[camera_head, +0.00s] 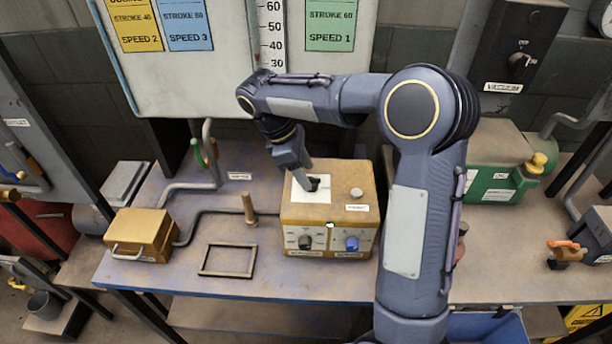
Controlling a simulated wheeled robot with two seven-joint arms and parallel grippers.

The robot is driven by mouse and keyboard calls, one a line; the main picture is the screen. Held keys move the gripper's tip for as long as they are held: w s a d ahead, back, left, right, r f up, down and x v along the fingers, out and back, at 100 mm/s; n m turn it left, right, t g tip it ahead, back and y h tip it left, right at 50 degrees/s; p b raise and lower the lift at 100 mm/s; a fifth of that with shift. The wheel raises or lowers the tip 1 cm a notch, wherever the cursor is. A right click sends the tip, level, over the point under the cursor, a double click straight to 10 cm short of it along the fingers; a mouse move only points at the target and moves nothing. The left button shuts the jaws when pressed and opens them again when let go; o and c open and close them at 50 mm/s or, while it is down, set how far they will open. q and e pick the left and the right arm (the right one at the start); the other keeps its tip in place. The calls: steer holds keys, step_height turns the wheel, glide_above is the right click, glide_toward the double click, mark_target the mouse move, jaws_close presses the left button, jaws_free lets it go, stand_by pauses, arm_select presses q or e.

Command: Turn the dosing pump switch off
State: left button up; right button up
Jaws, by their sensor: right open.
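The dosing pump, a yellow box (340,208), stands on the workbench in the middle of the head view. A white plate (300,193) on its top carries a small black part (314,183), which looks like the switch; its position cannot be read. A small green light (329,225) shows at the front top edge. The front has a black knob (305,242) and a blue knob (352,243). My right gripper (304,182) is open, pointing down at the plate beside the black part; contact cannot be told. My left gripper is out of view.
My right arm covers the bench right of the pump. A small yellow box (142,233) with a handle, an empty dark frame (228,261) and a wooden peg (249,208) lie to the left. A green unit (492,182) stands at right. A board (190,70) rises behind.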

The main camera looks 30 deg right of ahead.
steer(key=shift+x, duration=1.25)
steer(key=c, duration=1)
steer(key=shift+o, duration=0.2)
